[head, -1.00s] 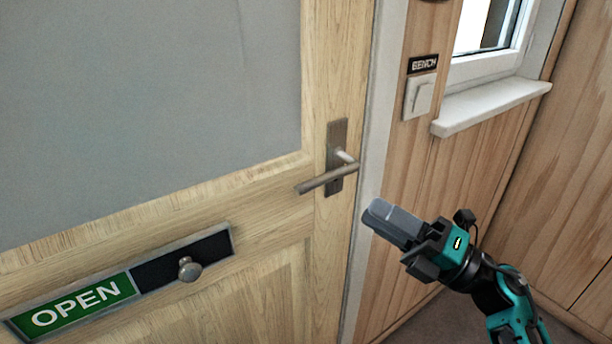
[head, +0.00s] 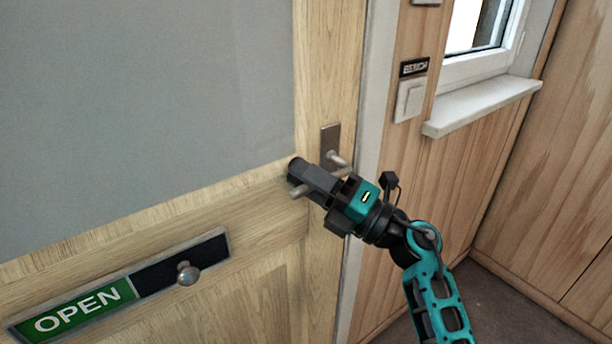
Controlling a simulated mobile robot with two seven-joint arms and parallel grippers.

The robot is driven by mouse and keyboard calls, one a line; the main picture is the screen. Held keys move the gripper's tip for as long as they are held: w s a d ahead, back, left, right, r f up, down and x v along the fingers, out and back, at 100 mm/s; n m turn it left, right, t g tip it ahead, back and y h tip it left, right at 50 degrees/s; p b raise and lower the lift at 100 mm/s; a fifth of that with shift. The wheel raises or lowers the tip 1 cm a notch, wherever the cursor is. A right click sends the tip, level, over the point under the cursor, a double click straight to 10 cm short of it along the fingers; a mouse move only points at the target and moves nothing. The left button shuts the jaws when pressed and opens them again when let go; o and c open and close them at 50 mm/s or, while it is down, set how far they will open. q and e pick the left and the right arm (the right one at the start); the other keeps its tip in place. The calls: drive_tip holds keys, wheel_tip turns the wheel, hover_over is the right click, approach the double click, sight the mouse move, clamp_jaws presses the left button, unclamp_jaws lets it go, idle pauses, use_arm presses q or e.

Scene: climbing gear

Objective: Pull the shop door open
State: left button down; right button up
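The shop door (head: 262,215) is pale wood with a large grey panel, and it looks closed against its white frame. Its metal lever handle (head: 336,160) sits on an upright plate (head: 330,140) near the door's right edge. My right gripper (head: 304,178) is at the lever, its dark fingers covering the lever's middle. The lever's free end shows just below the fingers, at their left. I cannot tell whether the fingers are closed on the lever or open around it. My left gripper is not in view.
A green OPEN sign (head: 82,310) with a round knob (head: 187,273) is on the door at lower left. Right of the frame are a light switch (head: 408,100), a BENCH label (head: 414,67) and a projecting windowsill (head: 482,106).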

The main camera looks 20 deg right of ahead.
sight(284, 195)
clamp_jaws()
drive_tip(key=shift+f, duration=0.1)
idle(0.4)
drive_tip(key=shift+d+f+n+g, duration=0.1)
drive_tip(key=shift+f+n+g, duration=0.5)
drive_tip(key=shift+n, duration=0.4)
drive_tip(key=shift+f+n+g, duration=0.5)
drive_tip(key=shift+f+n, duration=0.1)
drive_tip(key=shift+n, duration=0.4)
drive_tip(key=shift+w+d+f+n+g+h, duration=0.1)
drive_tip(key=shift+d+f+n+g+h, duration=0.2)
drive_tip(key=shift+f+n+g+h, duration=0.5)
drive_tip(key=shift+w+d+f+n+g, duration=0.1)
drive_tip(key=shift+d+f+n+g, duration=0.3)
drive_tip(key=shift+n, duration=0.8)
drive_tip(key=shift+a+f, duration=0.1)
drive_tip(key=shift+a, duration=0.05)
